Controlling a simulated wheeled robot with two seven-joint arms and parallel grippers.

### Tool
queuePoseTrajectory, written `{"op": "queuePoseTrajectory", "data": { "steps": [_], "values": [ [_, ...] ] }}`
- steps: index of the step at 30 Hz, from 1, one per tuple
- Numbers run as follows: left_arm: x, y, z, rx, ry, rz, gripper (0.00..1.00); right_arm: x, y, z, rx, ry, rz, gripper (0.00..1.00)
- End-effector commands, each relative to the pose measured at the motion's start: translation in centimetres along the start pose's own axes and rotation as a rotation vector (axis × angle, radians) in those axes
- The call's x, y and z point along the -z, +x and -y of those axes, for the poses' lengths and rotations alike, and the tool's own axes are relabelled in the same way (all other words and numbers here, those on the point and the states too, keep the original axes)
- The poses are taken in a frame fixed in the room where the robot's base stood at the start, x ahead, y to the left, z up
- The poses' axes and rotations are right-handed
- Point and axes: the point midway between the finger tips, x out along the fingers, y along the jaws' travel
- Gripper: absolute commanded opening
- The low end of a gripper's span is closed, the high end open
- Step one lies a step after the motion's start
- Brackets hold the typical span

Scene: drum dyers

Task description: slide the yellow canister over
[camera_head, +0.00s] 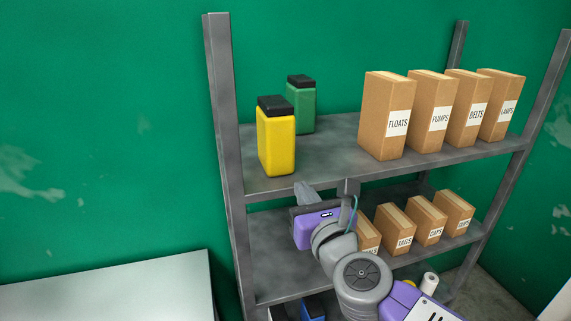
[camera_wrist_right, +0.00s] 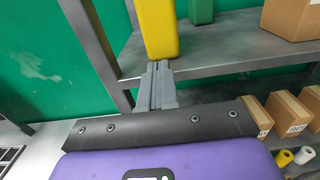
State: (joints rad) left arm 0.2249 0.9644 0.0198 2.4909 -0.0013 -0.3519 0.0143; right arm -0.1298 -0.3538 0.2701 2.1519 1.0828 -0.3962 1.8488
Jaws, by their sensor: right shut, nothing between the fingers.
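The yellow canister (camera_head: 276,139) with a black lid stands upright at the left front of the upper shelf (camera_head: 332,146). In the right wrist view the lower part of the canister (camera_wrist_right: 158,28) shows just beyond my fingertips. My right gripper (camera_head: 303,188) is shut and empty, in front of the upper shelf's front edge and lower than the canister in the head view. In the wrist view its fingers (camera_wrist_right: 158,70) point toward the canister's base; I cannot tell whether they touch it. My left gripper is not in view.
A green canister (camera_head: 301,104) stands behind the yellow one. Several labelled boxes (camera_head: 386,117) fill the upper shelf's right side, with bare shelf between. More boxes (camera_head: 396,228) stand on the shelf below. A grey post (camera_head: 224,150) rises at the left.

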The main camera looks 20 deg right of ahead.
Motion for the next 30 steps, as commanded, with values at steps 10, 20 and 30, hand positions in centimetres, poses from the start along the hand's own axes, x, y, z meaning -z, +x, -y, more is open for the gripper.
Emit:
{"op": "queuePoseTrajectory", "data": {
  "steps": [10,20,30],
  "values": [
    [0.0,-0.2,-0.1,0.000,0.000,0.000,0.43,0.1,6.8,0.0,0.001,-0.003,-0.004,0.00],
    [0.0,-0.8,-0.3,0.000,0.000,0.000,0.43,0.0,10.9,0.1,0.002,-0.003,-0.002,0.00],
    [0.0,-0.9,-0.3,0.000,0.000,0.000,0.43,0.1,11.5,0.1,0.002,-0.003,-0.001,0.00]
  ]
}}
